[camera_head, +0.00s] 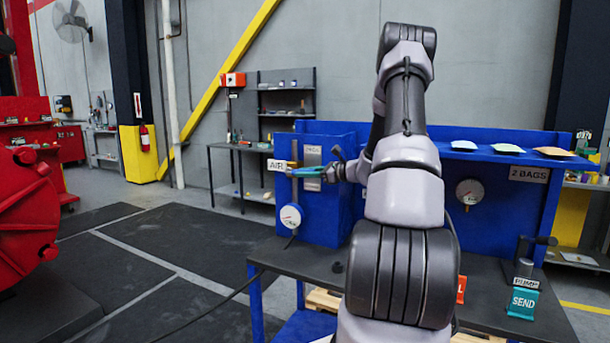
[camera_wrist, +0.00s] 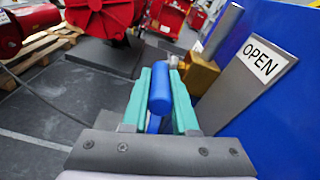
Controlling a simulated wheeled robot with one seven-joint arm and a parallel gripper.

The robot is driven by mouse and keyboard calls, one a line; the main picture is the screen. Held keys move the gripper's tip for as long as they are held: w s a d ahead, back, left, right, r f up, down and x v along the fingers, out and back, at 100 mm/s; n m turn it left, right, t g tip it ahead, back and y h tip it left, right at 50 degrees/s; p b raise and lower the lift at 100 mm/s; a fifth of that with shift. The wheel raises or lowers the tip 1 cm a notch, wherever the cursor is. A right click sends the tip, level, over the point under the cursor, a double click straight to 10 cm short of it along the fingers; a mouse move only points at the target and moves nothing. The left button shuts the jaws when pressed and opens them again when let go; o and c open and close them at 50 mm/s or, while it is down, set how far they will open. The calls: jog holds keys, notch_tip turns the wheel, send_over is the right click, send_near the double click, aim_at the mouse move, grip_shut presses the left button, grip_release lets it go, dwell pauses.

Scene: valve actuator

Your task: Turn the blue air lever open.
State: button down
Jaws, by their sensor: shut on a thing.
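The blue air lever (camera_wrist: 160,88) shows in the wrist view as a rounded blue handle between the two teal fingers of my gripper (camera_wrist: 160,76). My gripper is shut on it, with a finger on each side. A brass valve body (camera_wrist: 202,72) sits just beyond and right of the fingertips. An "OPEN" label (camera_wrist: 262,60) is on a grey plate (camera_wrist: 238,85) to the right. In the head view my gripper (camera_head: 306,172) is at the left end of the blue bench, beside the "AIR" label (camera_head: 277,165); the lever cannot be made out there.
A gauge (camera_head: 290,217) is on the blue panel below my gripper. The dark benchtop (camera_head: 480,300) carries a pump (camera_head: 525,270) and a teal "SEND" tag (camera_head: 522,303). Bags lie on the blue shelf (camera_head: 475,153). Red machinery (camera_head: 25,210) stands at the left, with open floor between.

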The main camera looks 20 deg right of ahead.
jog(key=c, duration=0.7)
grip_release()
jog(key=v, duration=1)
jog(key=shift+s+d, duration=0.25)
jog(key=shift+s, duration=0.1)
